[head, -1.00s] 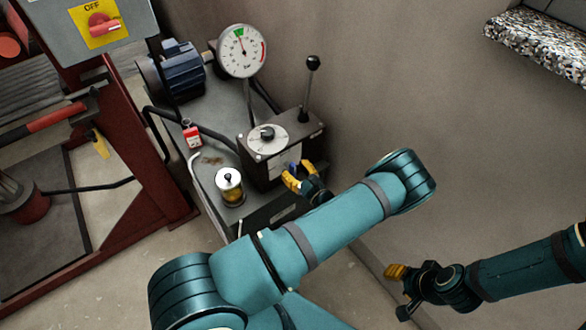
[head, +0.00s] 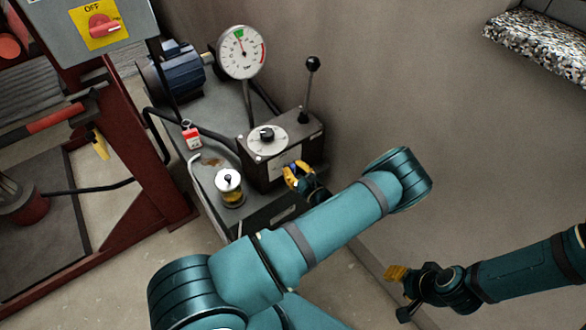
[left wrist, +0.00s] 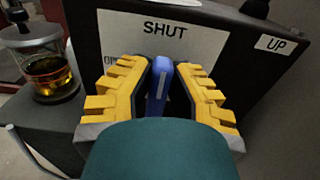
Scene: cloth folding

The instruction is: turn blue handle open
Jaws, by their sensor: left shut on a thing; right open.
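The blue handle (left wrist: 159,84) stands between the yellow fingers of my left gripper (left wrist: 158,95) in the left wrist view. It points up toward the word SHUT on a white label (left wrist: 190,40) on the dark box. In the head view my left gripper (head: 297,176) is at the front of the dark box (head: 262,172), and the handle is mostly hidden by its fingers. My left gripper is shut on the handle. My right gripper (head: 397,281) is open and empty at the lower right, away from the box.
A black-knobbed lever (head: 311,88) and a round dial (head: 267,139) are on top of the box. A glass jar with yellow liquid (head: 230,187) stands left of it. A pressure gauge (head: 241,51) rises behind. The wall (head: 430,90) is close on the right.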

